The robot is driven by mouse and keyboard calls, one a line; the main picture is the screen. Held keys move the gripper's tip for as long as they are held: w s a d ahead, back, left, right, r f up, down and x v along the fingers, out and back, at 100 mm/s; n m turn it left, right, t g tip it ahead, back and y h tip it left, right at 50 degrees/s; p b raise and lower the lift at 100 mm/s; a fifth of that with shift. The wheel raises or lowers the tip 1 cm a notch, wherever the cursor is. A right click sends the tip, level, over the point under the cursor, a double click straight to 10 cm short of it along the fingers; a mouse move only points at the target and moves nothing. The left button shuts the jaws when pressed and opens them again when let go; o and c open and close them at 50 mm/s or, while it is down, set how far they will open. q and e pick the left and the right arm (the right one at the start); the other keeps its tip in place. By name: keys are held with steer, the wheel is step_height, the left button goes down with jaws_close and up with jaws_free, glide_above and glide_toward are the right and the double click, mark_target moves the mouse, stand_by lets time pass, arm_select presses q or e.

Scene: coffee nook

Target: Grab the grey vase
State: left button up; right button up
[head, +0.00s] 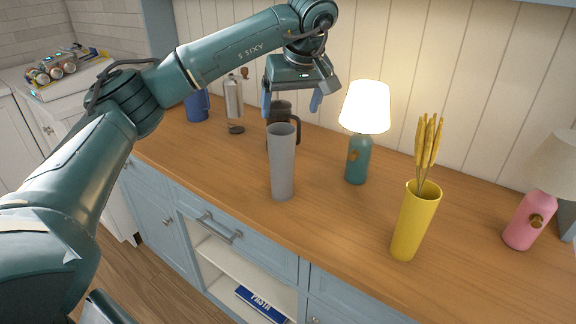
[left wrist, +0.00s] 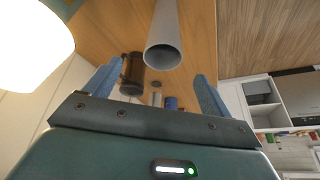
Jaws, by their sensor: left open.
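The grey vase (head: 282,165) stands upright on the wooden counter in the head view, a tall plain cylinder with an open top. It also shows in the left wrist view (left wrist: 163,50) at the top centre, with its round mouth facing the camera. My left gripper (head: 292,103) is open and empty, above and behind the vase and apart from it. Its two blue fingers also show in the left wrist view (left wrist: 154,82), with the vase's mouth beyond them. My right gripper is not clearly in view.
A dark french press (head: 280,110) stands close behind the vase. A lit teal lamp (head: 358,160) is to its right. A yellow vase with dried stalks (head: 412,225) and a pink lamp (head: 525,220) stand farther right. A glass grinder (head: 235,105) and blue mug (head: 197,106) are at left.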

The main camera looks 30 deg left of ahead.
arm_select(q)
glide_above(282, 164)
steer(key=w, duration=0.2)
step_height(282, 164, down, 5)
steer(key=x, duration=0.3)
steer(key=p+x, duration=0.1)
steer(key=x, duration=0.1)
steer(key=shift+s+a, duration=0.15)
steer(key=shift+a, duration=0.15)
